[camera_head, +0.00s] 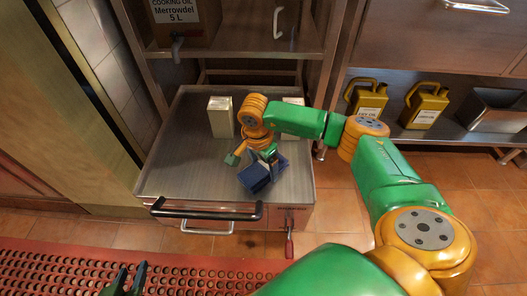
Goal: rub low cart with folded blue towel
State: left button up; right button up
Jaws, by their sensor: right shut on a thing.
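The low cart (185,165) has a flat grey metal top and stands left of centre, with a black handle bar along its front. The folded blue towel (256,179) is on the cart top near its front right part. My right gripper (266,160) reaches in from the right and is shut on the towel from above; the towel looks in contact with the top, and the gripper hides part of it. My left gripper (130,279) is low at the bottom edge, in front of the cart, with its fingertips apart and nothing between them.
A cream carton (220,117) stands on the cart top, and another pale carton (294,101) is partly behind my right arm. A shelf above the cart's rear holds a cooking oil box (186,20). Yellow jugs (424,107) stand on a low shelf at right. A red perforated mat (60,270) covers the floor.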

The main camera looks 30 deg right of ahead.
jog(key=shift+r, duration=0.3)
jog(key=shift+r+p, duration=0.3)
jog(key=shift+p, duration=0.15)
jog(key=shift+r+p, duration=0.5)
jog(key=shift+r, duration=0.1)
jog(key=shift+r+p, duration=0.65)
jog(key=shift+r, duration=0.05)
jog(key=shift+r+p, duration=0.5)
jog(key=shift+r, duration=0.1)
pick_arm(q)
jog(key=s+a+f+g+y, duration=0.1)
jog(key=s+a+f+g, duration=0.1)
jog(key=s+f+g, duration=0.4)
jog(key=shift+s+a+f+n+g+p, duration=0.15)
jog(key=shift+s+f+n+g+p, duration=0.2)
jog(key=shift+s+f, duration=2.5)
pick_arm(e)
jog(key=shift+r, duration=0.45)
pick_arm(q)
jog(key=shift+w+f, duration=0.65)
jog(key=shift+w, duration=0.1)
